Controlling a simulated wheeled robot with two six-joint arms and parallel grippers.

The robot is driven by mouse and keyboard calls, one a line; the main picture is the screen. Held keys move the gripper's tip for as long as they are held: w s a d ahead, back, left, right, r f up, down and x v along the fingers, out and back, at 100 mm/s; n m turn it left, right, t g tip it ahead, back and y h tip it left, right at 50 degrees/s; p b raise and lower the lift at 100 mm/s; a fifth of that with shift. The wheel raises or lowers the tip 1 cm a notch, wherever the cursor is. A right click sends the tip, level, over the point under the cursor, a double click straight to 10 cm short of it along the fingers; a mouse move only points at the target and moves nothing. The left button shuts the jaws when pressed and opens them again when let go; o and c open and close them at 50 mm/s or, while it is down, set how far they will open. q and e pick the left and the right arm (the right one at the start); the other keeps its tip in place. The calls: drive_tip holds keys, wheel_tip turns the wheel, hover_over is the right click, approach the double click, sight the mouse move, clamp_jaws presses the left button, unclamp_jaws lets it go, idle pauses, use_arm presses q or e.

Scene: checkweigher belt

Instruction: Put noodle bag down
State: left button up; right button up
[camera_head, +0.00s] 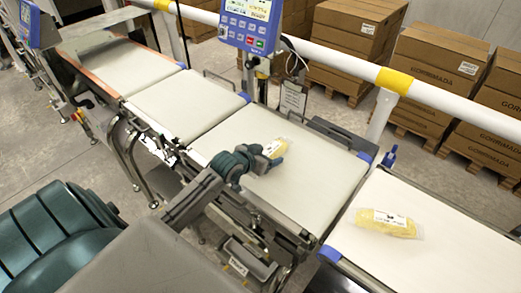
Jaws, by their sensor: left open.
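A noodle bag (275,147), yellowish with a clear wrapper, is at the middle belt section (310,180), at the tip of my left gripper (268,161). My left gripper reaches over this belt from the lower left, and its jaws are open around or right beside the bag. The gripper hides part of the bag, and I cannot tell whether the jaws touch it. A second noodle bag (386,222), yellow with a white label, lies on the right belt (450,235). My right gripper is not in view.
A blue control display (250,22) stands behind the belts. A white rail with yellow bands (340,65) runs along the back, with stacked cartons (432,70) on pallets beyond it. The left belt sections (187,103) are clear.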

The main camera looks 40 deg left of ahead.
use_arm(q)
drive_tip(key=v, duration=1.1)
drive_tip(key=shift+s+r+b, duration=0.2)
drive_tip(key=shift+s+b, duration=0.15)
drive_tip(key=shift+s, duration=0.05)
drive_tip(key=shift+a, duration=0.1)
drive_tip(key=s+d+f+g, duration=0.1)
drive_tip(key=s+f, duration=0.1)
drive_tip(key=s+d+f+g+y, duration=0.1)
drive_tip(key=s+f, duration=0.1)
drive_tip(key=s, duration=0.1)
drive_tip(key=s+d+f+g, duration=0.1)
drive_tip(key=s+f, duration=0.1)
drive_tip(key=s, duration=0.1)
drive_tip(key=shift+s+d+f, duration=0.15)
drive_tip(key=shift+d+f, duration=0.2)
drive_tip(key=shift+d, duration=0.05)
drive_tip(key=s+d+f+g, duration=0.2)
drive_tip(key=s+d+g, duration=0.1)
drive_tip(key=s, duration=0.3)
drive_tip(key=s+d+f+g, duration=0.2)
drive_tip(key=s+d+g, duration=0.1)
drive_tip(key=s, duration=0.4)
wheel_tip(320, 180, down, 31)
drive_tip(key=a, duration=0.3)
drive_tip(key=s+a+f+g, duration=0.1)
drive_tip(key=s+f+g, duration=0.1)
drive_tip(key=s+f, duration=1.6)
drive_tip(key=shift+s+y, duration=0.2)
drive_tip(key=shift+y, duration=0.1)
